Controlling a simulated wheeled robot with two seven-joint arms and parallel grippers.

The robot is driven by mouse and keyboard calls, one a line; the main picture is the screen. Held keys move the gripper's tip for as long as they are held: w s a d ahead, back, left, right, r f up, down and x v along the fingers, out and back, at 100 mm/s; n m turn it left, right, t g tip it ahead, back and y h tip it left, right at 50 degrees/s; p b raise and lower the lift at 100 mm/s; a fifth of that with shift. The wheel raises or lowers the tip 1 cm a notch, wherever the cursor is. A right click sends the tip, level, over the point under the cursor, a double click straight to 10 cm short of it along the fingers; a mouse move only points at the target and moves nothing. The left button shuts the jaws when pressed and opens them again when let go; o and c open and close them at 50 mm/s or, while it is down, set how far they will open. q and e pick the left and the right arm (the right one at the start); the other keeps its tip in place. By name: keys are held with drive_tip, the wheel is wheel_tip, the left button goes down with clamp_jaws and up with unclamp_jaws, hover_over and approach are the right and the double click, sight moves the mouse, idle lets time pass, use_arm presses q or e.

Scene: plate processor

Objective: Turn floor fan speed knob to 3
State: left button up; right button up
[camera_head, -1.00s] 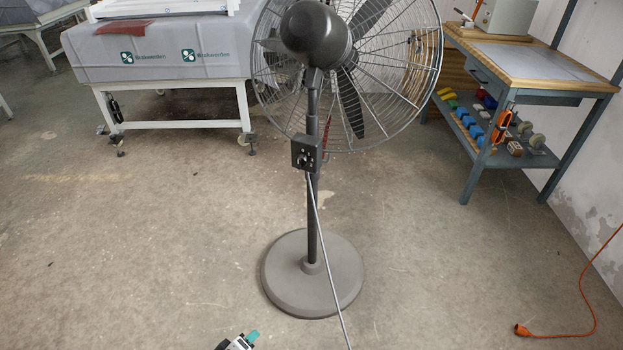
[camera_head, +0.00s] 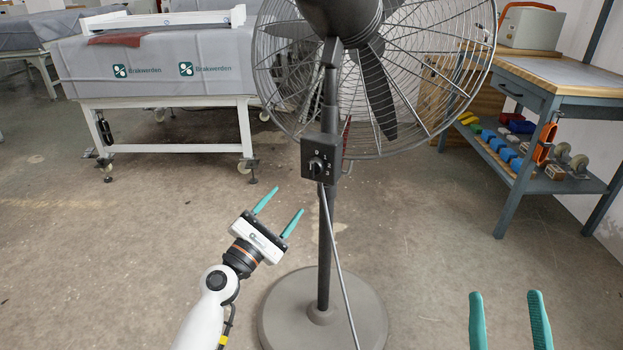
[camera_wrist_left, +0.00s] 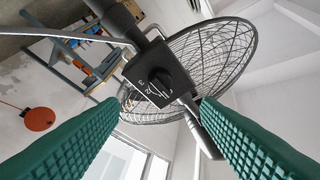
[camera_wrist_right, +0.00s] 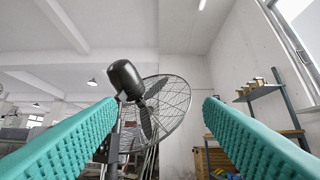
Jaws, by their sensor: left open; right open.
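The floor fan (camera_head: 331,250) stands upright ahead of me, with a dark control box on its pole. The black speed knob (camera_head: 317,165) sits on the front of the box, with a number scale beside it. In the left wrist view the knob (camera_wrist_left: 160,80) shows between the fingers, some distance beyond them. My left gripper (camera_head: 284,207) is open and empty, below and left of the knob, not touching it. My right gripper (camera_head: 506,294) is open and empty at the lower right; its wrist view shows the fan head (camera_wrist_right: 126,80) beyond the fingers.
A grey cable (camera_head: 333,245) hangs from the control box past the fan's round base (camera_head: 280,318). A workbench (camera_head: 552,83) with several small items on its shelf stands at the right. A covered table (camera_head: 150,75) stands at the left. The floor between is clear.

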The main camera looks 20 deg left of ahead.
sight(310, 174)
use_arm(q)
drive_tip(key=x, duration=0.9)
drive_tip(key=shift+w, duration=0.15)
drive_tip(key=shift+w+d+r, duration=0.15)
drive_tip(key=shift+w+d, duration=0.05)
drive_tip(key=shift+w, duration=0.3)
use_arm(e)
drive_tip(key=shift+w+f, duration=0.15)
drive_tip(key=shift+f, duration=0.05)
use_arm(q)
drive_tip(key=c, duration=1)
